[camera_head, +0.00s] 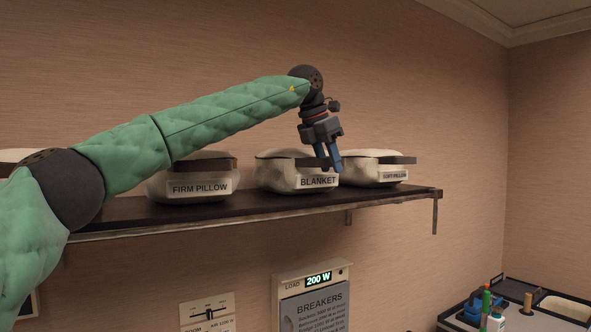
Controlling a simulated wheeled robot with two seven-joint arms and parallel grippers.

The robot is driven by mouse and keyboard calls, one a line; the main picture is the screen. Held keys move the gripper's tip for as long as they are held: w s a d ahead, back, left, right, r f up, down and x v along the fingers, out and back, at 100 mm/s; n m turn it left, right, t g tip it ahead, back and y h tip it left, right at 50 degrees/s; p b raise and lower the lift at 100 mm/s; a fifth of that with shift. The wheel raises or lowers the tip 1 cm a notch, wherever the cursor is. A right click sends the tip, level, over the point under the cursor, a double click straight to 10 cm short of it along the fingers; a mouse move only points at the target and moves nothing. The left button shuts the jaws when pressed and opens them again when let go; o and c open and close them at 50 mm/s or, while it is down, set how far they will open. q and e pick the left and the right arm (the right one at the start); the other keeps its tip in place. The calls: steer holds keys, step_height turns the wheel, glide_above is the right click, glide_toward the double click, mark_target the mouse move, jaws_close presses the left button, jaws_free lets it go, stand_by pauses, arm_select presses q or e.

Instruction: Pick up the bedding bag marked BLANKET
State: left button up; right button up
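The bedding bag marked BLANKET (275,177) is a cream bag with a dark strip along its upper front. It sits on the dark wall shelf (140,208), between two other bags. My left gripper (331,168) points down at the right end of that strip, over the bag's front right part. Its two blue fingers are close together and overlap the strip in the picture. I cannot tell whether they are around the strip or in front of it, or whether they are shut. My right gripper is not in view.
The FIRM PILLOW bag (188,192) stands left of the BLANKET bag, and the SOFT PILLOW bag (366,175) stands close on its right. A BREAKERS panel (320,308) is on the wall below. A counter with bottles (496,322) is at lower right.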

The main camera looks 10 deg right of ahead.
arm_select(q)
steer(key=shift+s+a, duration=0.1)
steer(key=shift+f, duration=0.2)
stand_by(0.4)
jaws_close()
